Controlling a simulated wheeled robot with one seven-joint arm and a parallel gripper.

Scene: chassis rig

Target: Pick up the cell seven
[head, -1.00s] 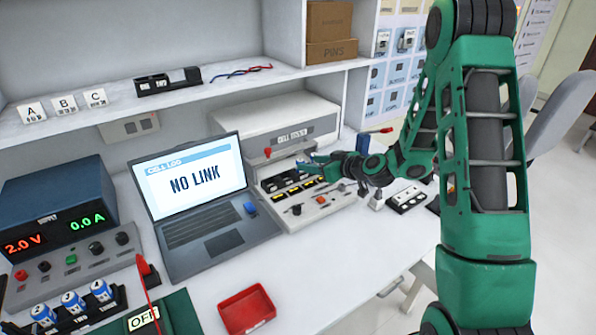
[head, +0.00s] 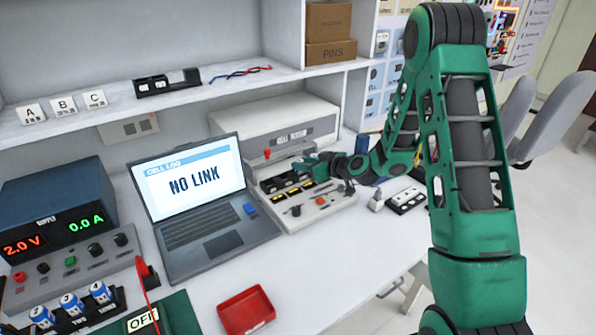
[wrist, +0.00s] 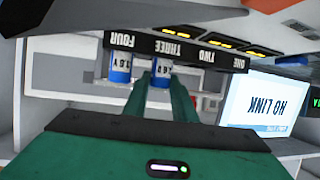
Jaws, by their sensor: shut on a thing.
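My gripper (head: 318,164) is over the cell tester (head: 300,196) to the right of the laptop in the head view. In the wrist view, which is upside down, my green gripper fingers (wrist: 160,86) are shut on a blue-and-white cell (wrist: 162,72) at the slot labelled THREE. A second blue-and-white cell (wrist: 119,66) is beside it at the slot labelled FOUR. The black slot strip (wrist: 190,53) also carries the labels ONE and TWO. I cannot read a seven on either cell, and the fingers hide part of the held one.
The laptop (head: 205,215) reads NO LINK. A red tray (head: 246,311) lies on the bench in front. A black-and-white holder (head: 405,199) is to the tester's right.

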